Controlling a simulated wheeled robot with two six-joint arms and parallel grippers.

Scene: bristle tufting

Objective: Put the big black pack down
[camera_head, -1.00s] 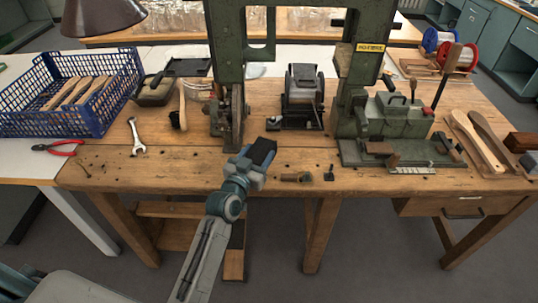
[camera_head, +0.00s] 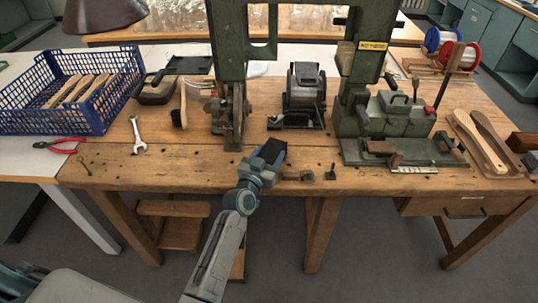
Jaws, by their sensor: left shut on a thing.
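The big black pack (camera_head: 273,149) is a dark, block-shaped piece at the end of my left arm, over the front part of the wooden bench, left of the small brown piece. My left gripper (camera_head: 264,163) is shut on it, and the grey-blue jaws cover its lower part. I cannot tell whether the pack touches the bench top (camera_head: 200,165) or hangs just above it. My right gripper is not in view.
A green machine frame (camera_head: 229,45) stands behind the pack, with a dark device (camera_head: 304,88) between its posts. A small brown piece (camera_head: 297,175) and a small black piece (camera_head: 331,173) lie right of my gripper. A wrench (camera_head: 138,137) lies left. The bench front between is mostly clear.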

